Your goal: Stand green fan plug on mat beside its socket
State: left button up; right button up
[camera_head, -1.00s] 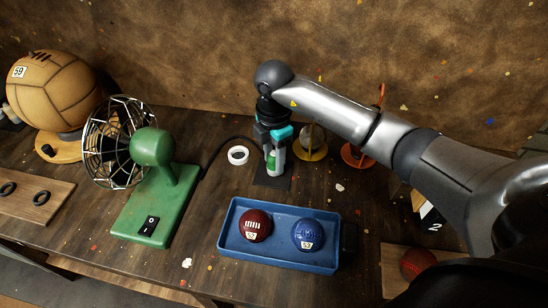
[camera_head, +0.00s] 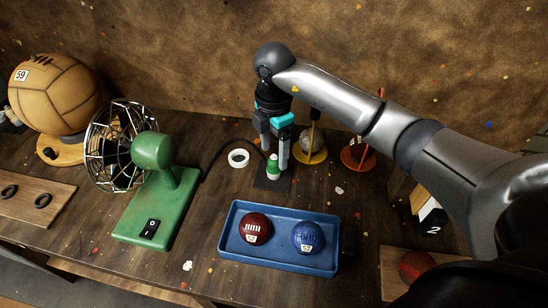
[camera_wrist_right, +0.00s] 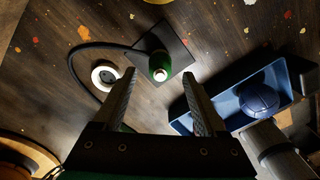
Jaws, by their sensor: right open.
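The green plug (camera_head: 273,165) stands upright on the dark mat (camera_head: 270,184), its black cable running off to the left. In the right wrist view the plug (camera_wrist_right: 159,65) shows end-on, green with a pale tip, on the mat (camera_wrist_right: 178,50). The white ring-shaped socket (camera_head: 238,158) lies left of the mat; it also shows in the wrist view (camera_wrist_right: 104,76). My right gripper (camera_head: 276,150) is open just above and around the plug's upper part, and its fingers (camera_wrist_right: 158,98) look clear of it. My left gripper is not in view.
A green fan (camera_head: 155,190) stands at left. A blue tray (camera_head: 282,262) with a dark red and a blue ball lies in front. Yellow (camera_head: 311,158) and orange (camera_head: 357,156) stands are close on the right. Bare table lies between mat and tray.

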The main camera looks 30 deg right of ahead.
aim_at(274, 158)
notch_tip(274, 158, up, 8)
jog(key=shift+p, duration=0.4)
